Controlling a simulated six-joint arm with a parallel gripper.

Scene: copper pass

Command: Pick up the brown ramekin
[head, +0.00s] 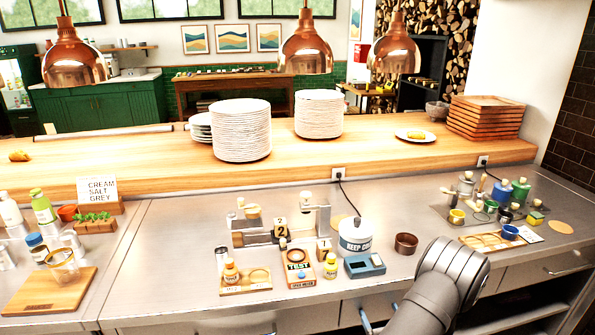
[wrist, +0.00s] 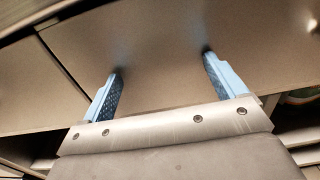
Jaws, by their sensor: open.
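The brown ramekin (head: 406,243) is a small, dark, round cup. It stands upright on the steel counter, right of the white lidded pot (head: 356,235). My gripper shows in the wrist view (wrist: 163,65) with its two blue fingers spread wide and nothing between them. Grey drawer or cabinet fronts fill the view beyond the fingers. In the head view my arm is at the lower right, below and right of the ramekin, and partly covers the counter's front edge. The ramekin is apart from my gripper and is not seen in the wrist view.
A raised wooden shelf (head: 380,160) with plate stacks runs behind. Copper lamps (head: 306,50) hang above.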

